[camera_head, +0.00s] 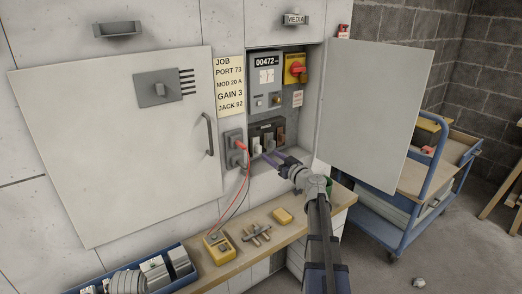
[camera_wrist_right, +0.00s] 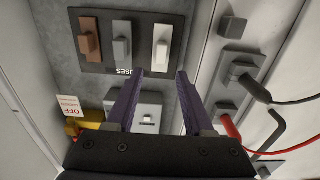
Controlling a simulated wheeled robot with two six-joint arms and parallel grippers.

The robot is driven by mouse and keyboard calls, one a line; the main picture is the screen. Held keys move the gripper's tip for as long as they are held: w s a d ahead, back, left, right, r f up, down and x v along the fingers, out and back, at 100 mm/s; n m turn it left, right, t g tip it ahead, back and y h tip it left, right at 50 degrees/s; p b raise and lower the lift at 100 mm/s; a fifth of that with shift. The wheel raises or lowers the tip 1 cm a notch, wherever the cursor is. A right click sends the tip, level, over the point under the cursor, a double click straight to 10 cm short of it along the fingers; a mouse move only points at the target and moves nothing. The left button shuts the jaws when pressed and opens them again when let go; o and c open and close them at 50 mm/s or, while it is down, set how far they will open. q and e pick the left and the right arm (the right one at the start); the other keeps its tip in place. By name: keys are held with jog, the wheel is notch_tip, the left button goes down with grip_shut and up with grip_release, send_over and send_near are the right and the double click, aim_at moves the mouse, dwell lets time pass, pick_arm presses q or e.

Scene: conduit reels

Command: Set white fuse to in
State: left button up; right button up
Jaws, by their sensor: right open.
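The white fuse (camera_wrist_right: 162,47) is at the right end of a row of three on a dark fuse panel in the right wrist view. It sticks out from the panel beside a grey fuse (camera_wrist_right: 122,48) and a brown fuse (camera_wrist_right: 89,42). In the head view the white fuse (camera_head: 256,146) is at the left end of the row, inside the open cabinet. My right gripper (camera_wrist_right: 161,74) is open and empty. Its purple fingertips point at the panel, just short of the white fuse and apart from it. My left gripper is out of view.
The cabinet door (camera_head: 375,105) stands open at right. Sockets (camera_head: 235,150) with red and black leads are left of the opening. A red and yellow switch (camera_head: 296,69) is above the fuses.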

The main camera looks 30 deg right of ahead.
aim_at(260, 148)
jog(key=w, duration=0.7)
jog(key=shift+w+a, duration=0.3)
jog(key=shift+a, duration=0.05)
jog(key=shift+c, duration=0.3)
grip_shut()
dwell(0.8)
